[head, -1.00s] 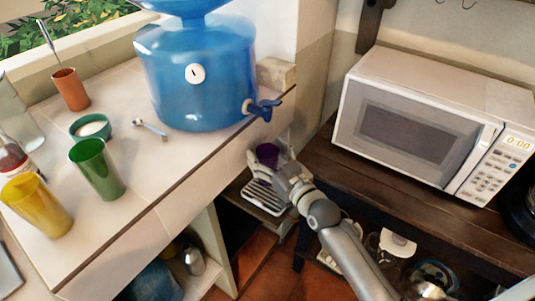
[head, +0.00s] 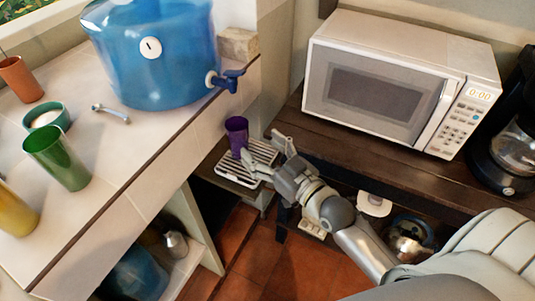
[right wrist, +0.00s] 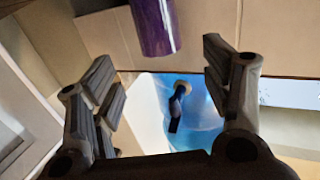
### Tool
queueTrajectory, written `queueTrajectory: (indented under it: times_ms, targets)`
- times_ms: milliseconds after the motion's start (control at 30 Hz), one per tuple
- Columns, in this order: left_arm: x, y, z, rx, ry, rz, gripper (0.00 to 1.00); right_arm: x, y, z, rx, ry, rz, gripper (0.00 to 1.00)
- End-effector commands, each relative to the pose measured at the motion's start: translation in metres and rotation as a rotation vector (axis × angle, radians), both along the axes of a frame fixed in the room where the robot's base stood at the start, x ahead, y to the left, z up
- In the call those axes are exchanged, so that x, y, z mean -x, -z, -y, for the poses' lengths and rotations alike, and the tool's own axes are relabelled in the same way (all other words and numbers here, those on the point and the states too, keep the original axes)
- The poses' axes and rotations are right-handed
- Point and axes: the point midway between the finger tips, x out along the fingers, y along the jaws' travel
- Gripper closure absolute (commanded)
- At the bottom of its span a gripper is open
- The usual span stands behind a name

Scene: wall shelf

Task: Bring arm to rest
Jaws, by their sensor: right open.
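My right gripper (head: 262,150) is open beside a purple cup (head: 237,130), which stands on a slatted drip tray (head: 228,172) below the dispenser's tap. In the right wrist view, the open fingers (right wrist: 160,95) have nothing between them at their tips, and the purple cup (right wrist: 155,22) shows beyond them at the top. The blue water dispenser (head: 155,75) stands on the tiled counter, with its blue tap (head: 226,80) over the edge. The tap also shows in the right wrist view (right wrist: 178,105). My left gripper is out of view.
A white microwave (head: 400,85) stands on a dark wooden shelf (head: 340,150) at the right, close to my arm. A coffee maker (head: 510,140) is at the far right. A green cup (head: 58,158), a green bowl (head: 46,118) and a yellow cup (head: 15,210) stand on the counter (head: 120,150).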

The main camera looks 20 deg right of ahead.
Motion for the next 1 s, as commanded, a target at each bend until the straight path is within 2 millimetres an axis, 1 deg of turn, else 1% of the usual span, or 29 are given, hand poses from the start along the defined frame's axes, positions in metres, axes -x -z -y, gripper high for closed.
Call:
queueTrajectory:
  times_ms: [33,200,767,867,967,1000]
  targets:
    - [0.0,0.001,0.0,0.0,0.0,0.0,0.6,0.006,0.001,0.002,0.001,0.0,-0.002,0.29]
    - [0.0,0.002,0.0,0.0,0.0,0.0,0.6,0.014,0.0,0.004,-0.001,-0.001,-0.001,0.29]
    - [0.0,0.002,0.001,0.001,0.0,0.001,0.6,0.015,0.0,0.003,0.0,-0.001,-0.003,0.29]
    - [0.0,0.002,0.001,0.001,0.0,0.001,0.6,0.018,0.008,0.0,0.011,-0.005,-0.043,0.29]
    - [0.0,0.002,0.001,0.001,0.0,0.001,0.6,0.027,0.028,-0.007,0.041,-0.013,-0.143,0.29]
    - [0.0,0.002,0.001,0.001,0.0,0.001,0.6,0.032,0.039,-0.01,0.056,-0.016,-0.198,0.29]
